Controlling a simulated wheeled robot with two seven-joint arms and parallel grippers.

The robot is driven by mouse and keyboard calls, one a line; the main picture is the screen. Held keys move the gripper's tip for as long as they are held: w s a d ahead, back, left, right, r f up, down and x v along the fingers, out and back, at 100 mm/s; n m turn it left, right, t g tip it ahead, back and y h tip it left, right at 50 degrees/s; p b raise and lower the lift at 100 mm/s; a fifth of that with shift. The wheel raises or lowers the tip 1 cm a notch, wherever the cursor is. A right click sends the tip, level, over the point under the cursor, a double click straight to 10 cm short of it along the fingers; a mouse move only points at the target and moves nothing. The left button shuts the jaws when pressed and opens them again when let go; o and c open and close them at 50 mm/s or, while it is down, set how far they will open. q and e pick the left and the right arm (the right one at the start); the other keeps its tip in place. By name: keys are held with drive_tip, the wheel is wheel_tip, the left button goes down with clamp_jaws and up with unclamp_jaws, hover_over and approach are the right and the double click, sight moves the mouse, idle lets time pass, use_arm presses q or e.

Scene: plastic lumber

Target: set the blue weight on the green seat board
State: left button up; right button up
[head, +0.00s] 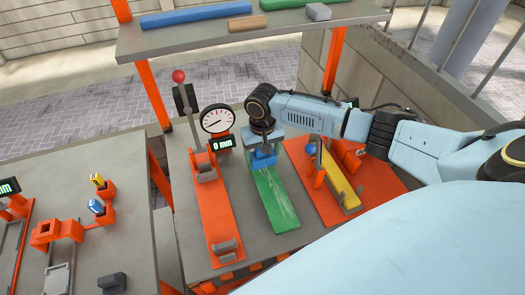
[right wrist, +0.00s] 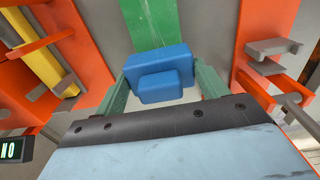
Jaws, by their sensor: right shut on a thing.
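The blue weight (right wrist: 158,72) is a stepped block between the two green fingers of my right gripper (right wrist: 162,88) in the right wrist view. My right gripper is shut on it. In the head view, my right gripper (head: 264,150) points down with the blue weight (head: 262,162) below it, at the far end of the green seat board (head: 277,205). The board lies flat on the grey table, and it also shows beyond the weight in the right wrist view (right wrist: 153,25). I cannot tell whether the weight touches the board. My left gripper is not in view.
An orange lever stand (head: 208,205) with a red knob and a dial gauge (head: 217,120) reading 0 mm stands left of the board. An orange fixture with a yellow bar (head: 340,180) is close on the right. A shelf (head: 180,42) runs behind. Another table (head: 130,210) is at left.

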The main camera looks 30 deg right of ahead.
drive_tip(key=shift+w+f+b, duration=0.1)
drive_tip(key=shift+f+b, duration=0.25)
drive_tip(key=shift+f, duration=0.95)
idle(0.6)
drive_tip(key=o, duration=1.9)
drive_tip(key=shift+c, duration=0.2)
drive_tip(key=shift+o, duration=1.4)
drive_tip(key=shift+s+f, duration=0.2)
drive_tip(key=shift+f, duration=0.05)
drive_tip(key=shift+r, duration=0.1)
wheel_tip(320, 180, up, 7)
drive_tip(key=p, duration=0.8)
drive_tip(key=shift+r, duration=0.1)
